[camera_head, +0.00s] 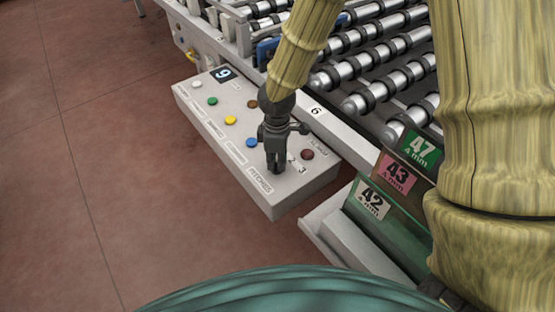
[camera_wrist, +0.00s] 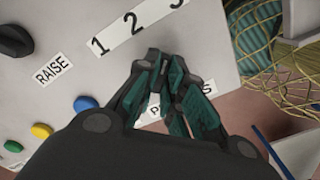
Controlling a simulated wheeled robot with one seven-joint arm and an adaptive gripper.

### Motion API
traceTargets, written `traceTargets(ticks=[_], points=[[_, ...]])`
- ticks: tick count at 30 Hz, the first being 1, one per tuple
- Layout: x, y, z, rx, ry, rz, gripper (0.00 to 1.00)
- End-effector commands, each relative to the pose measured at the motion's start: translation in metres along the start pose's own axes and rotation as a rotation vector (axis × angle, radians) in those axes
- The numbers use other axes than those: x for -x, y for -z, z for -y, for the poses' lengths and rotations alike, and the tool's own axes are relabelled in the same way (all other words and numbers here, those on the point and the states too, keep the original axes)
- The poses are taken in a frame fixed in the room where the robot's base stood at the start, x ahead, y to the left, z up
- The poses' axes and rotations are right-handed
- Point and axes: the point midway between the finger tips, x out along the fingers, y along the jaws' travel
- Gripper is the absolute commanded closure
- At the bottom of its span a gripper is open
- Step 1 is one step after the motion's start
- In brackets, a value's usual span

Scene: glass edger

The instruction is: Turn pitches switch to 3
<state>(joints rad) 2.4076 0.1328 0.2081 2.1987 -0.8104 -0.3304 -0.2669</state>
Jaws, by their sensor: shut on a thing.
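The white control panel (camera_head: 315,174) carries a PITCHES label (camera_head: 259,180) at its near end, with the numbers 2 and 3 (camera_head: 297,165) beside my gripper. My gripper (camera_head: 275,168) points down onto the panel between the label and the numbers. It is shut on the pitches switch, which its fingers hide; I cannot tell which number the switch points to. In the wrist view, my gripper's teal-padded fingers (camera_wrist: 170,88) lie just below the number strip 1 2 3 (camera_wrist: 138,27). They cover the middle of the PITCHES label (camera_wrist: 207,87).
A black knob (camera_wrist: 14,41) is by the RAISE label (camera_wrist: 53,69). Rollers (camera_head: 375,95) run behind the panel. Numbered glass panes (camera_head: 398,172) stand to the right.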

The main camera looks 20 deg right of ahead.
Motion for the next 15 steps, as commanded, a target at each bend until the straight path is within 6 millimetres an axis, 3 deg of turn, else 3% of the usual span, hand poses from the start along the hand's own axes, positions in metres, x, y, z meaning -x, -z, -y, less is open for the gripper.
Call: traceTargets(ticks=[1, 4, 15], points=[[0.0017, 0.0010, -0.0022, -0.002, -0.004, -0.003, 0.86], [0.0016, 0.0008, -0.0019, -0.001, -0.003, -0.003, 0.68], [0.0029, 0.0008, -0.0011, 0.000, -0.002, -0.002, 0.68]])
